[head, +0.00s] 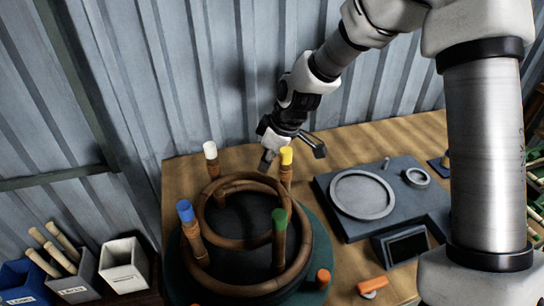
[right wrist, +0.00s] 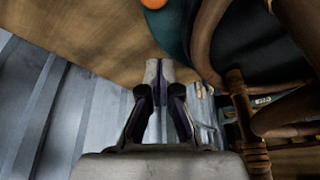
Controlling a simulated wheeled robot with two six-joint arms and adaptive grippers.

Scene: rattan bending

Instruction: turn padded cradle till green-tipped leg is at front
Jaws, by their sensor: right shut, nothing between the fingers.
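The padded cradle is a dark green round base (head: 318,240) carrying a brown rattan frame (head: 240,287) with upright legs. The green-tipped leg (head: 279,220) is at the front right in the head view. The blue-tipped leg (head: 185,211) is at the front left, the white-tipped leg (head: 210,151) at the back left and the yellow-tipped leg (head: 286,156) at the back right. My right gripper (head: 267,162) is shut and empty, just left of the yellow tip; contact is unclear. In the right wrist view its fingers (right wrist: 160,75) meet beside the rattan (right wrist: 208,40). My left gripper is not in view.
An orange knob (head: 323,277) sits at the base's right edge. Bins (head: 123,265) stand at lower left. A corrugated wall (head: 150,80) closes the back.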

